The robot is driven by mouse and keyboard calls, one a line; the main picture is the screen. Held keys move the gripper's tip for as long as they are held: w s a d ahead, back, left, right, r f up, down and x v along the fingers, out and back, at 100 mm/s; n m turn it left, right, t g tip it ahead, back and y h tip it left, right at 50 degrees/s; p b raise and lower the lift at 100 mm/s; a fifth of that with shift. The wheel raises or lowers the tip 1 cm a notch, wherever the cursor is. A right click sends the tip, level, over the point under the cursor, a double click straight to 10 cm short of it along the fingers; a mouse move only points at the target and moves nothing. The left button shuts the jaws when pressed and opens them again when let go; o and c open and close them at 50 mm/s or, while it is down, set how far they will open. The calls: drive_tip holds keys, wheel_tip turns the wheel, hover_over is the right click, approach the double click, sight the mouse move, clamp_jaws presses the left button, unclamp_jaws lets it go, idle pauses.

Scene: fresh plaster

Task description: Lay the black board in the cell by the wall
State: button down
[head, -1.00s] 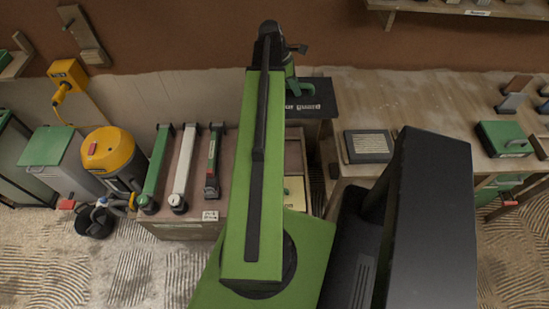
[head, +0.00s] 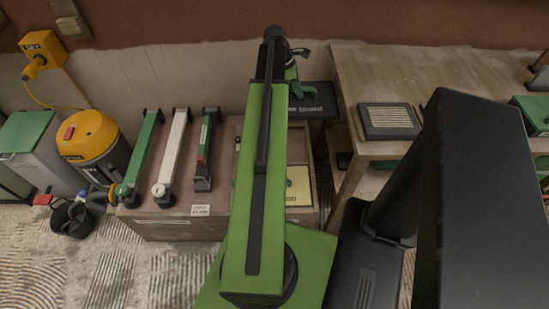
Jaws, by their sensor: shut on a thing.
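A black board (head: 318,99) with pale lettering hangs at the far end of my arm, lying about flat. My gripper (head: 296,88) is shut on its near left part; the fingertips are mostly hidden behind my green arm. A low wooden stand (head: 160,229) holds a divided tray on its right side. The tray's far cell (head: 297,146), toward the wall, shows a bare brown floor in its visible part. The near cell holds a cream board (head: 298,186). The held black board is behind and to the right of the far cell.
Green, white (head: 172,152) and dark long-handled tools lie on the stand's left. A yellow vacuum (head: 88,140) and a bin are farther left. A wooden bench (head: 430,75) with a dark framed pad (head: 389,121) stands right. The plaster wall is close behind.

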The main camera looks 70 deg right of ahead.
drive_tip(key=s+d+f+b, duration=0.1)
drive_tip(key=d+f+b, duration=0.2)
drive_tip(key=f+b, duration=0.8)
drive_tip(key=d+f+b, duration=0.2)
drive_tip(key=f+b, duration=0.8)
drive_tip(key=f, duration=0.3)
drive_tip(key=w+a+f+b, duration=0.1)
drive_tip(key=w+f+b, duration=0.2)
drive_tip(key=w+a+f+b, duration=0.1)
drive_tip(key=w+f+b, duration=0.3)
drive_tip(key=w+a+f+b, duration=0.2)
drive_tip(key=w+f+b, duration=0.1)
drive_tip(key=b, duration=0.1)
drive_tip(key=shift+w+f, duration=0.3)
drive_tip(key=shift+w, duration=0.05)
drive_tip(key=c, duration=1.3)
unclamp_jaws()
drive_tip(key=shift+r, duration=0.1)
drive_tip(key=shift+r, duration=0.1)
drive_tip(key=shift+r+p, duration=0.25)
drive_tip(key=shift+p, duration=0.2)
drive_tip(key=p+v, duration=1)
drive_tip(key=v, duration=0.1)
drive_tip(key=shift+w+r+p, duration=0.2)
drive_tip(key=shift+r+p, duration=0.1)
drive_tip(key=shift+p, duration=0.1)
